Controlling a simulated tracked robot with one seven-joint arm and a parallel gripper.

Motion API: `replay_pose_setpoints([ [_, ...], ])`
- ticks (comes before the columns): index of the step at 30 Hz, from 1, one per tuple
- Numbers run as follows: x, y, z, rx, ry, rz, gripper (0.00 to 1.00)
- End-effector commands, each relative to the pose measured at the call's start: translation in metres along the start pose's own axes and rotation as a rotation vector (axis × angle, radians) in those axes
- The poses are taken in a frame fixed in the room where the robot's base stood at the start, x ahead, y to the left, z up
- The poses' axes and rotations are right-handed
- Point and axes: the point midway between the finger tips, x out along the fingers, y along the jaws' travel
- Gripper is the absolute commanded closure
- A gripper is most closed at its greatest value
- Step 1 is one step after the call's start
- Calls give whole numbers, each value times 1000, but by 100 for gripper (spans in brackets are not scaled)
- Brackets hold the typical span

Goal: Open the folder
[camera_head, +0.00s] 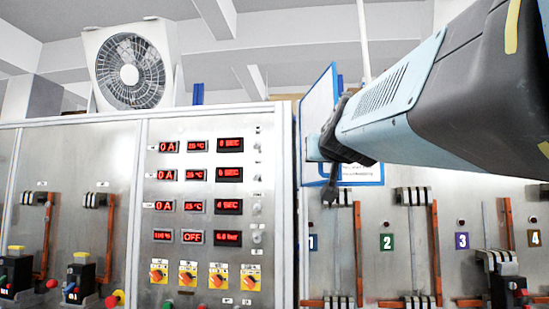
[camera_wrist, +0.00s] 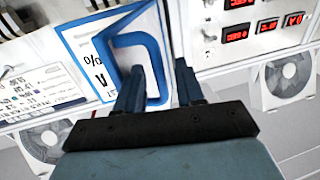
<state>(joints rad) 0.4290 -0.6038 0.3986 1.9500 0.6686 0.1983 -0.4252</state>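The folder (camera_head: 316,108) is a white panel with a blue border, in front of the right-hand cabinet at upper middle right. My arm covers part of it; its lower edge and some small print show below my gripper. In the wrist view the folder (camera_wrist: 85,38) shows at upper left with large black characters, and a thick blue loop (camera_wrist: 133,39) stands on it. My gripper (camera_wrist: 158,70) is open, its two dark fingers apart, with the loop's lower end between or just behind them. I cannot tell if they touch. In the head view my gripper (camera_head: 326,150) is at the folder.
A panel with red displays (camera_head: 200,190) and yellow-orange switches stands left of the folder. A white fan (camera_head: 130,70) sits on top. Numbered bays with copper-coloured bars and a black breaker (camera_head: 500,275) are at the lower right.

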Motion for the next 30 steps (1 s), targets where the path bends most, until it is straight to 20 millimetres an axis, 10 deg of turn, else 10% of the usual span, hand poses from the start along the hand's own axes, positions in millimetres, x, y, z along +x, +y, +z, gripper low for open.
replay_pose_setpoints([
  [11,-11,-1,0,-1,0,-1,63],
  [30,-114,0,1,-1,1,-1,63],
])
